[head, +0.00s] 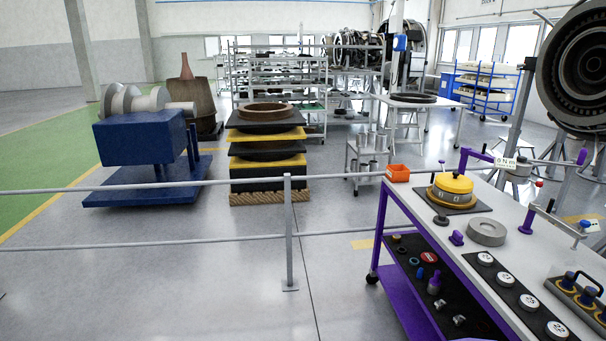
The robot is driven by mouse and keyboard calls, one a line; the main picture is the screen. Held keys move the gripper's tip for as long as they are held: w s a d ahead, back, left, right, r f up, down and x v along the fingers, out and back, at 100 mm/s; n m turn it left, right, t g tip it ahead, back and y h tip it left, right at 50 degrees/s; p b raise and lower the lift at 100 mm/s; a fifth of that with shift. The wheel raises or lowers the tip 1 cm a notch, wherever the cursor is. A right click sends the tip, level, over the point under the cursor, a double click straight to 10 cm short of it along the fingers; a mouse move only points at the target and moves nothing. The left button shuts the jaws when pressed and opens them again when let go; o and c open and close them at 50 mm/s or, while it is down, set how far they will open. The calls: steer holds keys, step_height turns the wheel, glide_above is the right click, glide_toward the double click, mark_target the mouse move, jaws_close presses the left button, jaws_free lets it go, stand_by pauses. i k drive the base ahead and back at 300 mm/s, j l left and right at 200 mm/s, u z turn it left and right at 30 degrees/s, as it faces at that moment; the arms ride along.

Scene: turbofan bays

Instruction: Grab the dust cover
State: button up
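A grey railing (288,235) crosses the left and middle. Open floor lies before the railing.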

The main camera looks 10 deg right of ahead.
mark_target(453, 182)
steer(key=i, duration=0.6)
steer(key=i+j+z, duration=0.1)
steer(key=i, duration=0.5)
steer(key=i+j, duration=0.1)
steer(key=i, duration=0.5)
steer(key=i+l+z, duration=0.15)
steer(key=i+z, duration=0.7)
steer(key=i+j+z, duration=0.1)
steer(key=i+z, duration=0.3)
steer(key=i+j+z, duration=0.2)
steer(key=z, duration=0.2)
steer(key=i+j+z, duration=0.1)
steer(key=i+z, duration=0.35)
